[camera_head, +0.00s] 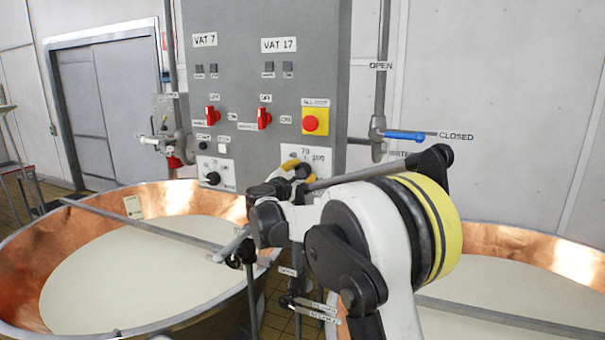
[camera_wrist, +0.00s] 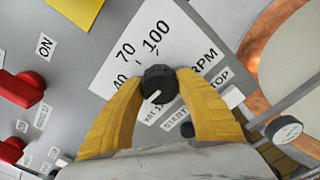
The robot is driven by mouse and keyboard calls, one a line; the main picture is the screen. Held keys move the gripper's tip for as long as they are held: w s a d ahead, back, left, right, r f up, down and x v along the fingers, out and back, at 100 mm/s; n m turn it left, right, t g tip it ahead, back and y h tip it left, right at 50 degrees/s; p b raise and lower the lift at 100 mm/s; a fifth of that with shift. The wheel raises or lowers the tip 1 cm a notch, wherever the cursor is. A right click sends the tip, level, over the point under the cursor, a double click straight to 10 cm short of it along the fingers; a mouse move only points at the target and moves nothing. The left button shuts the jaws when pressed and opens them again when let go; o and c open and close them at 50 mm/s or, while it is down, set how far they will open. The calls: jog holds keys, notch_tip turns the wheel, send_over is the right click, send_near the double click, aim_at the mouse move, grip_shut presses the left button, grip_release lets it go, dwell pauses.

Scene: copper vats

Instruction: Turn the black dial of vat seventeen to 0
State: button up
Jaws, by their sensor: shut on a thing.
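The black dial (camera_wrist: 158,85) of vat seventeen sits on a white label plate (camera_wrist: 150,30) marked 40, 70, 100 and RPM. My gripper (camera_wrist: 160,88) has its yellow fingers on both sides of the dial and is shut on it. The dial's white mark points down in the wrist view, towards my palm. No 0 shows in the wrist view; part of the scale is behind the fingers. In the head view my gripper (camera_head: 298,168) is at the plate below the VAT 17 sign (camera_head: 279,45), and the dial is mostly hidden.
The grey panel (camera_head: 255,75) also carries red switches (camera_head: 264,118), a red stop button (camera_head: 311,122) on yellow, and vat seven's black dial (camera_head: 213,178). A blue-handled valve (camera_head: 404,135) is to the right. Copper vats (camera_head: 160,198) of pale liquid stand in front, with bars across them.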

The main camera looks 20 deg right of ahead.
jog(key=shift+n, duration=0.6)
jog(key=o, duration=1.2)
jog(key=shift+w, duration=0.1)
jog(key=v, duration=1.2)
